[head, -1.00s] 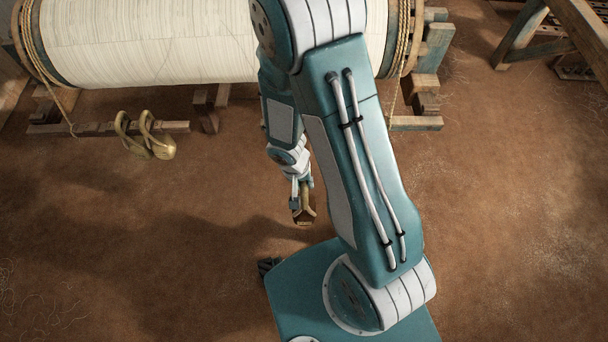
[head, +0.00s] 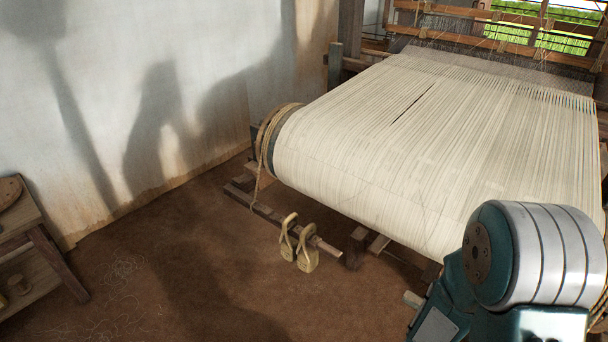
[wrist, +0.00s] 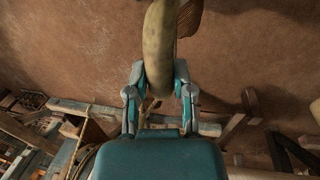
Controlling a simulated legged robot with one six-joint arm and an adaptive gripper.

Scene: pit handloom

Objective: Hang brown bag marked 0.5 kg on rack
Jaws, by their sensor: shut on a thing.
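In the wrist view my gripper (wrist: 158,82) is shut on a thick, curved tan loop (wrist: 158,40), which runs up out of the picture. A small part of a brown bag (wrist: 190,15) shows beside the loop at the top edge. Most of the bag is out of view and no weight mark shows. In the head view the rack appears to be the low wooden bar (head: 326,248) beside the loom. The bar's right end is bare. My gripper is outside the head view.
The loom's broad white warp (head: 430,140) fills the right of the head view, with a roped beam end (head: 268,140) above the bar. A wooden stand (head: 45,255) is at the left, by the wall. The brown floor (head: 190,260) between is mostly clear.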

